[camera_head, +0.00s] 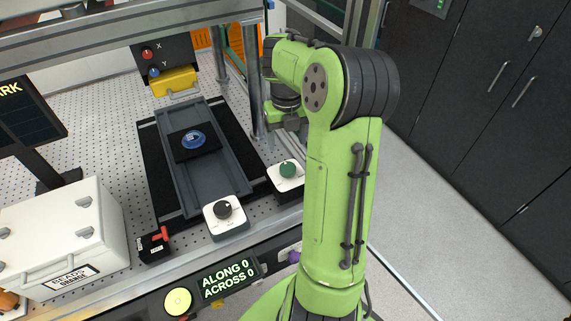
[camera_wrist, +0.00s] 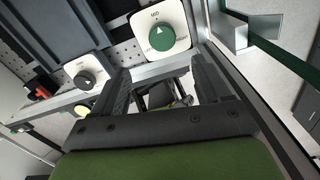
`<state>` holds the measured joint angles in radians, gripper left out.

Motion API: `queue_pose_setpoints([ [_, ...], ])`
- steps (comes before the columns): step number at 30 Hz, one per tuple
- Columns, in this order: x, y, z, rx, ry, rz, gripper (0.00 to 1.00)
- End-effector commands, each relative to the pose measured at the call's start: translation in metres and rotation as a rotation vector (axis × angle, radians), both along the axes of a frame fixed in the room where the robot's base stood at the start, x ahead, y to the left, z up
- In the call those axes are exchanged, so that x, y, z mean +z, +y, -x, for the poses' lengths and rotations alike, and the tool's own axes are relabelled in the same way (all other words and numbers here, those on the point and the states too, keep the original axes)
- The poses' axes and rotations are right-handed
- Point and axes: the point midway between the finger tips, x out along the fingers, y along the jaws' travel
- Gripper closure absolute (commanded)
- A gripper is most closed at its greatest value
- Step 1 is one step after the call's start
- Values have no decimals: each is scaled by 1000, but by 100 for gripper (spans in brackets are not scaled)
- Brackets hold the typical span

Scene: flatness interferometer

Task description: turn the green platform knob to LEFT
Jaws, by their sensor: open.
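The green platform knob (camera_head: 288,168) sits on a white square plate (camera_head: 284,186) near the table's front right edge. In the wrist view the green knob (camera_wrist: 163,41) is at the top centre. Its white pointer is towards the "MID" mark; the side labels are too small to read surely. My gripper (camera_wrist: 162,78) is open and empty, its two fingers apart below the knob in the wrist picture, not around it. In the head view the fingers are hidden behind my arm.
A black knob (camera_head: 223,209) on its own white plate is left of the green knob. A dark rail platform (camera_head: 213,174) carries a blue disc (camera_head: 194,140). A metal post (camera_head: 250,85) stands behind the green knob. A white box (camera_head: 65,225) is at left. The display (camera_head: 228,279) reads "ALONG 0 ACROSS 0".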

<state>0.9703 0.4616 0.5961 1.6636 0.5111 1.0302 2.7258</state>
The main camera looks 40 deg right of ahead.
Motion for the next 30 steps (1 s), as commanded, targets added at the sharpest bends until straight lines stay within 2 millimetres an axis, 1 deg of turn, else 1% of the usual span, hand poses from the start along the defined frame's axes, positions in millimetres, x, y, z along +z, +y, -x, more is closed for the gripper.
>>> queue_pose_setpoints([
  [1,-15,0,1,-1,4,-4,24],
  [6,-58,0,1,1,4,-4,24],
  [9,-80,0,1,2,3,-4,24],
  [13,-100,0,1,2,1,-2,24],
  [17,-108,-1,0,2,-1,0,24],
  [23,-108,-1,0,2,0,1,24],
  [24,-108,-1,0,2,0,1,27],
  [26,-108,-1,0,3,0,1,36],
  [30,-108,-1,0,3,0,1,58],
])
